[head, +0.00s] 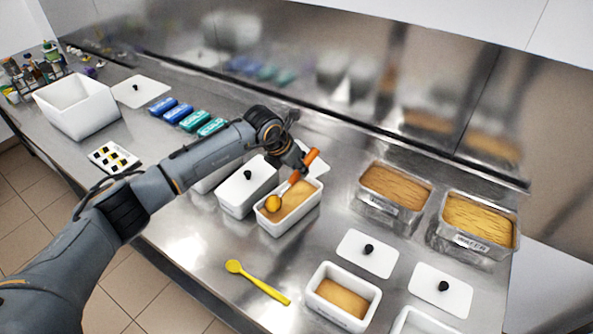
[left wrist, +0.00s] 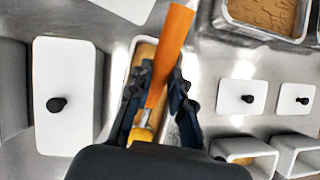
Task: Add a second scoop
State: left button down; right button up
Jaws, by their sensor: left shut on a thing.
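My left gripper (head: 300,168) is shut on the orange handle of a scoop (head: 312,158). The scoop's yellow head (head: 273,203) is at the left end of an open white tub (head: 284,228) holding tan ice cream (head: 292,200). I cannot tell whether the head touches the ice cream. In the left wrist view the orange handle (left wrist: 173,45) rises between the fingers (left wrist: 155,95), and the tub is mostly hidden behind them. My right gripper is in neither view.
A lidded white tub (head: 240,192) stands just left of the open one. A yellow spatula (head: 258,283) lies in front. Another white tub (head: 324,312) is at the front right, near loose lids (head: 352,258). Metal pans of tan (head: 366,210) and yellow (head: 450,252) ice cream stand right.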

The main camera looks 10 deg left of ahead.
aim_at(309, 157)
pick_arm(q)
jog(key=shift+w+d+r, duration=0.1)
jog(key=shift+w+r, duration=0.05)
jog(key=shift+r, duration=0.35)
jog(key=shift+w+d+r, duration=0.1)
jog(key=shift+r, duration=0.4)
jog(key=shift+w+d+r, duration=0.15)
jog(key=shift+w+r, duration=0.05)
jog(key=shift+w+d+g+y, duration=0.25)
jog(key=shift+w+g+y, duration=0.15)
jog(key=shift+g+y, duration=0.15)
jog(key=shift+w+d+g+b, duration=0.3)
jog(key=shift+w+g+b, duration=0.1)
jog(key=shift+g+b, duration=0.25)
jog(key=shift+w+d+f+y+b, duration=0.15)
jog(key=shift+w+y+b, duration=0.15)
jog(key=shift+b, duration=0.35)
jog(key=shift+w+d+r+g+y+b, duration=0.1)
jog(key=shift+r+g+y+b, duration=0.15)
jog(key=shift+g+b, duration=0.35)
